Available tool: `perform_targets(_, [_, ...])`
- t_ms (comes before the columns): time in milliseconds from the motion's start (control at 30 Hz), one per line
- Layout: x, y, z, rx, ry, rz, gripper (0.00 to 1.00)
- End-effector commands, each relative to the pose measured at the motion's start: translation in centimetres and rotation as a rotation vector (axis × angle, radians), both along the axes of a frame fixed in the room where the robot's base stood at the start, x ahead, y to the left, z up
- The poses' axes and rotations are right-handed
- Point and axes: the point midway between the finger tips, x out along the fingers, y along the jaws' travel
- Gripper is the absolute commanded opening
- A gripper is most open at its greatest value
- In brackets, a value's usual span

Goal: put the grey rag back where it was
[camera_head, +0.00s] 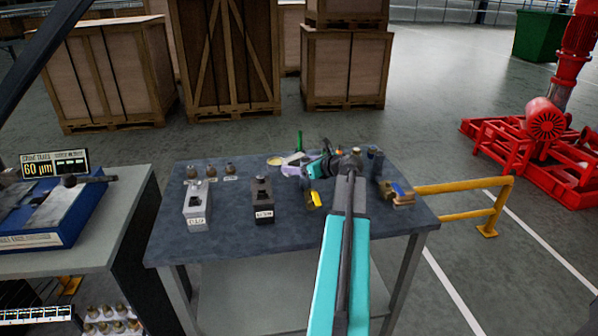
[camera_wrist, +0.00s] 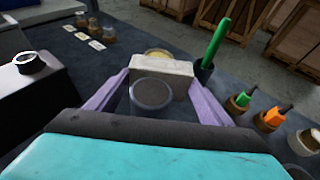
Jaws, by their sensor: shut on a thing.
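The grey rag (camera_wrist: 165,75) is a pale, folded, block-like piece between the lilac fingers of my gripper (camera_wrist: 160,82). In the head view the rag (camera_head: 293,158) shows as a small pale strip at the fingertips, over the back part of the dark workbench (camera_head: 235,232). My gripper (camera_head: 292,170) is shut on it. A round, dark-topped thing (camera_wrist: 153,95) sits between the fingers on the camera side of the rag and hides its lower part. I cannot tell whether the rag touches the bench.
A yellow round dish (camera_head: 274,161) lies just behind the rag. A green stick (camera_head: 299,140) stands close to its right. A grey device (camera_head: 197,207), a dark device (camera_head: 263,202) and small jars (camera_head: 211,171) stand on the left. The bench front is mostly clear.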

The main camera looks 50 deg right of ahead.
Motion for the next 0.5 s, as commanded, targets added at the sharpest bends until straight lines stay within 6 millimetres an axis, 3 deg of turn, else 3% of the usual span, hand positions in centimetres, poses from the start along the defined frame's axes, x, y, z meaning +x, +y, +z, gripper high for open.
perform_targets(200, [0.0,0.0,-2.2,0.002,0.001,0.000,0.56])
perform_targets(500, [0.0,0.0,-2.6,0.000,0.000,0.001,0.56])
